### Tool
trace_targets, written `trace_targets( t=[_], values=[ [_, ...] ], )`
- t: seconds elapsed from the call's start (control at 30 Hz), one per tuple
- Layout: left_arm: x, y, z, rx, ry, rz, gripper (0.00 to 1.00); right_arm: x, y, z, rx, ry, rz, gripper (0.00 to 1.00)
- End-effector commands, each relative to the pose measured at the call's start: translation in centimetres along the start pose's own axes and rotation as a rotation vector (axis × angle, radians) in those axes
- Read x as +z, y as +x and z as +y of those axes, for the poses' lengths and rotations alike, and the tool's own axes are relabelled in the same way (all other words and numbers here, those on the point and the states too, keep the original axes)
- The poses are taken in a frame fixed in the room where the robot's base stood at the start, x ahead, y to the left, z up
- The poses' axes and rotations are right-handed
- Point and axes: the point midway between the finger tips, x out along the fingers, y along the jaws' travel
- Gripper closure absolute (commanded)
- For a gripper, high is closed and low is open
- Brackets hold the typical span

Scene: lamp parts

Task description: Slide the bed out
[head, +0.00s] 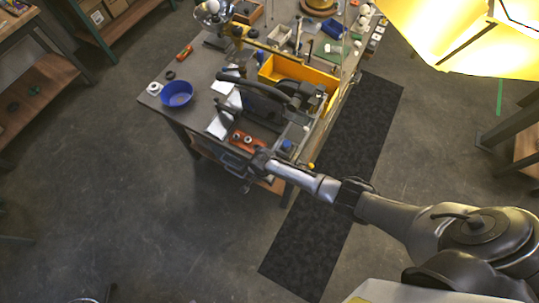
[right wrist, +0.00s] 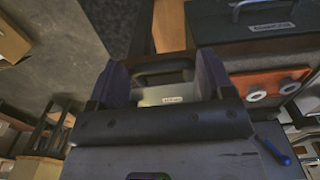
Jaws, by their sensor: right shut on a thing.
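My right gripper (head: 260,160) is at the front edge of the workbench, below the dark machine (head: 265,95) in the head view. In the right wrist view, its two fingers (right wrist: 162,85) stand either side of a dark bar handle (right wrist: 165,70) and are shut on it. A pale plate with a small label (right wrist: 172,100) shows just behind the fingers. I cannot tell for certain whether this handle belongs to the bed, as the gripper hides much of it. My left gripper is not in view.
The workbench (head: 150,102) carries a blue bowl (head: 177,93), a yellow bin (head: 290,73) and an orange-brown block with two pale rings (right wrist: 270,87). A dark case (right wrist: 250,25) is nearby. Open floor and a dark mat (head: 305,245) lie in front.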

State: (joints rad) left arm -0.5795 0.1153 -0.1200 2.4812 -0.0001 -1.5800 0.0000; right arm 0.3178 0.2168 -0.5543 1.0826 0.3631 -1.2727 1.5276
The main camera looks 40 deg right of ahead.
Motion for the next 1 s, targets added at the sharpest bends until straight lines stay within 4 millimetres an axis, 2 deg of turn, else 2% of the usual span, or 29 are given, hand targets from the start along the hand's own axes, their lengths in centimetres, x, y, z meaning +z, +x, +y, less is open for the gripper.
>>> trace_targets(
  t=[0.03,0.2,0.67,0.7,0.83,1.0],
  values=[
    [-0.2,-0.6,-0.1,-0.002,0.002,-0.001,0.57,0.8,-0.4,-0.2,-0.004,-0.002,-0.004,0.68],
    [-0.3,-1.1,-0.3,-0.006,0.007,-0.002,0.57,2.1,-0.2,-0.2,-0.004,-0.001,-0.002,0.68],
    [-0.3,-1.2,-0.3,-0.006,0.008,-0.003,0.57,2.8,-0.1,-0.2,-0.006,-0.001,-0.003,0.68],
    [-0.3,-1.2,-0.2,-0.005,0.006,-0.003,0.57,2.8,-0.1,-0.3,-0.006,-0.001,-0.003,0.25],
    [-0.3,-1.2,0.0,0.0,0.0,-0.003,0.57,2.7,-0.1,-0.2,-0.005,-0.001,-0.002,0.12],
    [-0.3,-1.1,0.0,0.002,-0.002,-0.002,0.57,2.6,-0.1,-0.1,-0.003,0.0,-0.001,0.12]
  ],
)
